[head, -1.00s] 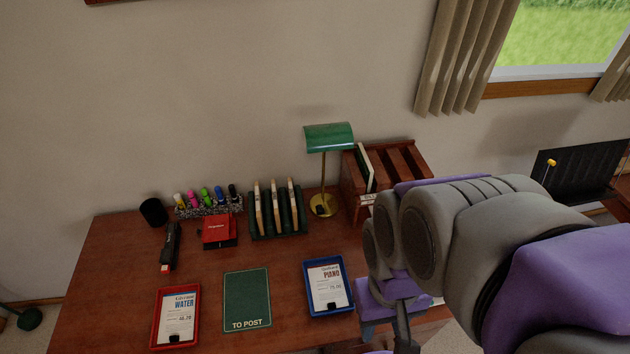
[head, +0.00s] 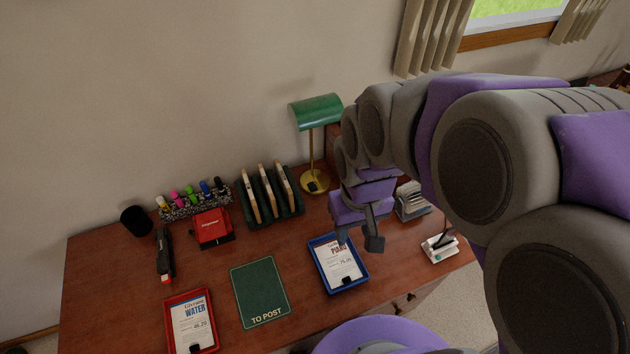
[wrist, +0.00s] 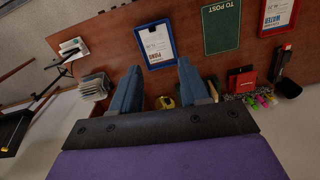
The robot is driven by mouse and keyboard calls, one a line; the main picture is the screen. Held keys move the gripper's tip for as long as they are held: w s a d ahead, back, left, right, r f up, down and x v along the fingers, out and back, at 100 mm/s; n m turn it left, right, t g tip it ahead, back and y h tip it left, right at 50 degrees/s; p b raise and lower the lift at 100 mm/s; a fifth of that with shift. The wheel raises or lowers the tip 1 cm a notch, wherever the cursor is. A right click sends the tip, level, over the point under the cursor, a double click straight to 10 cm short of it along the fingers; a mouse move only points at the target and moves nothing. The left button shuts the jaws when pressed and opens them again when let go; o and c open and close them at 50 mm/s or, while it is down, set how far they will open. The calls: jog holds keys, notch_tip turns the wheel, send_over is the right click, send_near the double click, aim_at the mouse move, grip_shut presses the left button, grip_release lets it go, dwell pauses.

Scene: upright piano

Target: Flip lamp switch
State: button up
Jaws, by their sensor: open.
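The desk lamp (head: 316,112) has a green shade, a brass stem and a round brass base (head: 309,178) at the back of the desk. A small dark spot on the base may be the switch (head: 312,187). My gripper (head: 358,238) points down over the desk, in front and to the right of the lamp, apart from it. In the wrist view my gripper (wrist: 159,68) is open, with nothing held between its fingers. A bit of the brass lamp base (wrist: 166,102) shows between the fingers there; the shade and switch are hidden or unclear.
A blue tray (head: 362,280) lies just below my gripper. A green file rack (head: 274,221) stands left of the lamp, and a wooden organiser (head: 334,130) behind my arm. A stack of cards (head: 411,202) is to the right. The green mat (head: 260,290) is clear.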

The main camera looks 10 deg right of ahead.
jog(key=w+a+f+t+b, duration=0.1)
jog(key=w+f, duration=0.1)
jog(key=w, duration=0.4)
jog(key=w+a+f+t, duration=0.1)
jog(key=w+a+f, duration=0.15)
jog(key=w, duration=0.45)
jog(key=n+t+b, duration=0.1)
jog(key=t+b, duration=0.1)
jog(key=t, duration=0.1)
send_near(312, 184)
jog(key=shift+y, duration=0.3)
jog(key=b+x, duration=0.2)
jog(key=x, duration=0.1)
jog(key=b+x, duration=0.1)
jog(key=x, duration=0.1)
jog(key=shift+d+f, duration=0.3)
jog(key=shift+x, duration=0.9)
jog(key=shift+w+a, duration=0.1)
jog(key=shift+a, duration=0.05)
jog(key=shift+c, duration=0.3)
grip_shut()
